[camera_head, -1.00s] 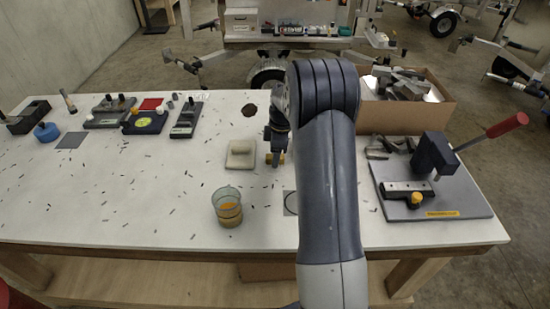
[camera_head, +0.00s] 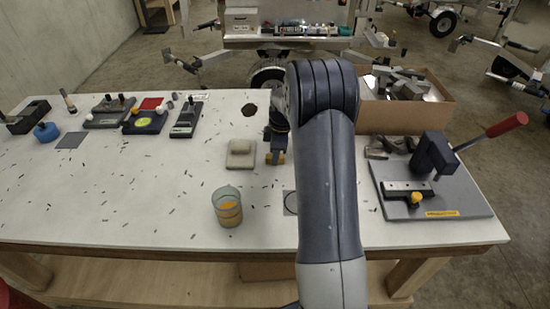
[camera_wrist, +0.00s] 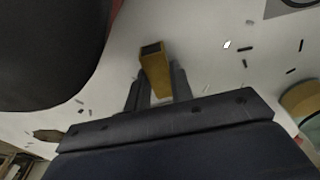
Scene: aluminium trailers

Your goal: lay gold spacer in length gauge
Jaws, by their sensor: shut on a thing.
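The gold spacer (camera_wrist: 155,72), a short hollow block with a dark opening at its end, is between the fingers of my gripper (camera_wrist: 156,88) in the wrist view. My gripper is shut on it. Several dark fixtures stand at the back left, including a long grey one (camera_head: 186,120) and a dark one with a yellow disc (camera_head: 145,121). I cannot tell which is the length gauge.
The beige block (camera_head: 240,153) is close beside my gripper. A glass cup with yellow contents (camera_head: 228,207) stands in front. A lever press (camera_head: 433,157) and an open cardboard box (camera_head: 405,118) are at the right. Small dark bits are scattered over the otherwise clear left-middle table.

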